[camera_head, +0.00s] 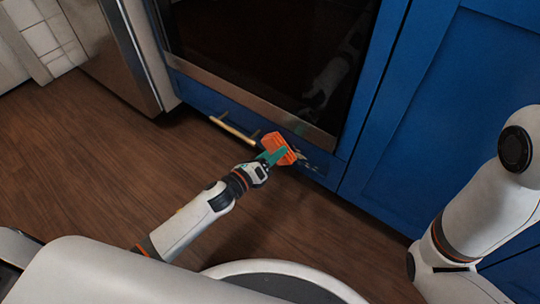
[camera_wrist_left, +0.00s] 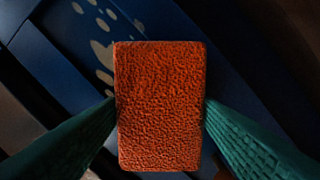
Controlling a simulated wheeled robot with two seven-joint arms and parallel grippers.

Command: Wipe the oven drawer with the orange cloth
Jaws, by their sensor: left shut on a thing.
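The orange cloth (camera_head: 278,148) is a small textured block held at the blue oven drawer (camera_head: 214,105) below the dark oven door. My left gripper (camera_head: 271,157), with green fingers, is shut on it. In the left wrist view the cloth (camera_wrist_left: 160,105) fills the middle between the two green fingers. Pale smudges (camera_head: 303,160) mark the drawer front just right of the cloth; they show beyond the cloth in the left wrist view (camera_wrist_left: 102,52). I cannot tell whether the cloth touches the drawer. My right arm shows at the right edge, but its gripper is not in view.
A brass bar handle (camera_head: 233,130) sticks out from the drawer, left of the cloth. The oven door (camera_head: 270,50) is above. A blue cabinet (camera_head: 450,110) stands to the right and a steel appliance (camera_head: 115,60) to the left. The wooden floor (camera_head: 90,160) is clear.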

